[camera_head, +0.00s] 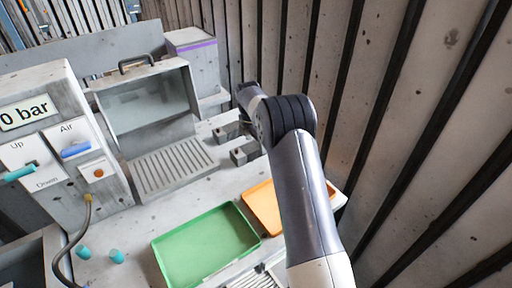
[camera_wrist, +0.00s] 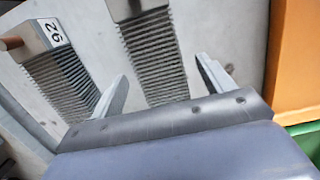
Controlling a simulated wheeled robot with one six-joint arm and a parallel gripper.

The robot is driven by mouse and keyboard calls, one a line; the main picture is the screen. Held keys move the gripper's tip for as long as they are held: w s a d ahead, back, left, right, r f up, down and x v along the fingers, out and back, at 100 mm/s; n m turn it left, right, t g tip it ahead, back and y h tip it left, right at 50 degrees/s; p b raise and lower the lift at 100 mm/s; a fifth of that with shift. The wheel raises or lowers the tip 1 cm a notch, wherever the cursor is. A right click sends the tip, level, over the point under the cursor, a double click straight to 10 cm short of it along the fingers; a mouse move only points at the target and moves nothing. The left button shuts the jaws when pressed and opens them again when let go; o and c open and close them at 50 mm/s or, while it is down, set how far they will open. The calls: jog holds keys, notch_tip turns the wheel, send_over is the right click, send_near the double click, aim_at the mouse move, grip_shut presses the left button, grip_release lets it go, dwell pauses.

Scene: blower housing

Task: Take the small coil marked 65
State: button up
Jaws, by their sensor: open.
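In the wrist view my gripper (camera_wrist: 162,76) is open, its two fingers apart. A grey finned coil (camera_wrist: 155,50) lies between and beyond the fingers; no marking shows on it, and its top is cut off by the frame. A second finned coil (camera_wrist: 62,80) lies to the left, outside the left finger. It has a copper-coloured stub and a white label (camera_wrist: 53,33) with tilted digits that look like 92. In the head view two small grey blocks (camera_head: 228,132) (camera_head: 244,153) stand beside my arm, their markings unreadable. The gripper's fingers are hidden there. I cannot make out a 65.
A green tray (camera_head: 207,247) and an orange tray (camera_head: 263,207) lie in front on the grey bench. A clear-fronted box (camera_head: 150,98) and slotted grille (camera_head: 172,166) stand left of the blocks. A control panel (camera_head: 50,150) is further left; a ribbed wall (camera_head: 400,120) rises behind right.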

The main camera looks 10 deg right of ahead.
aim_at(256, 145)
jog(key=shift+w+d+f, duration=0.1)
jog(key=shift+d+f, duration=0.1)
jog(key=shift+f, duration=1.05)
jog(key=shift+c, duration=0.6)
jog(key=c, duration=1.3)
jog(key=shift+o, duration=0.2)
jog(key=shift+r, duration=0.1)
notch_tip(256, 145, up, 10)
jog(key=shift+b, duration=0.7)
